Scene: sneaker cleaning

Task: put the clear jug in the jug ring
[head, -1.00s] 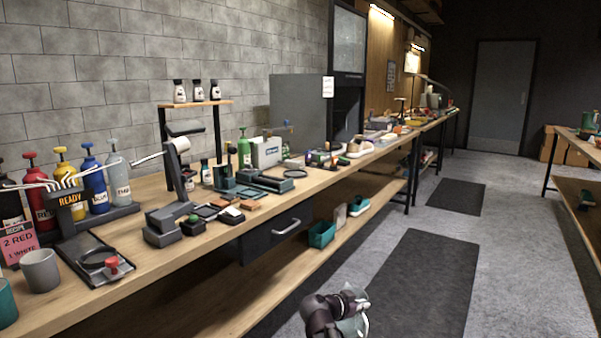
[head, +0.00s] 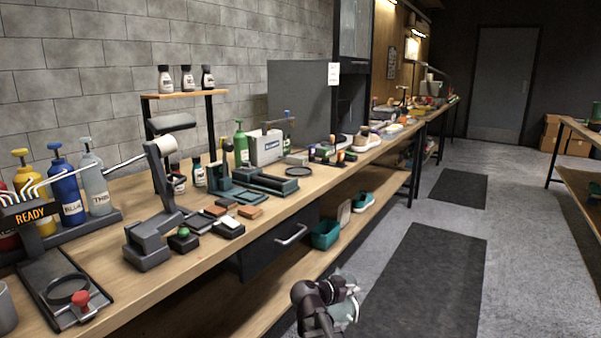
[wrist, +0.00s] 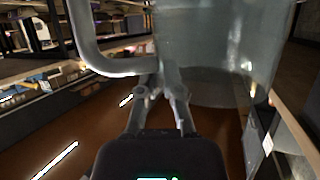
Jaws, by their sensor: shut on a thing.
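The clear jug (wrist: 215,55) is large in the wrist view, with its handle (wrist: 88,40) at upper left. My gripper (wrist: 163,88) is shut on the jug beside the handle. In the head view my gripper (head: 327,292) is low, over the aisle floor and in front of the bench, with the pale jug (head: 345,312) partly hidden by it. I cannot tell which is the jug ring.
The wooden bench (head: 180,285) runs along the left wall. Pump bottles (head: 65,188), a grey lamp-like stand (head: 160,190) and small blocks (head: 225,212) crowd it. A drawer handle (head: 291,235) sticks out at its front. The aisle with dark mats (head: 420,280) is clear.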

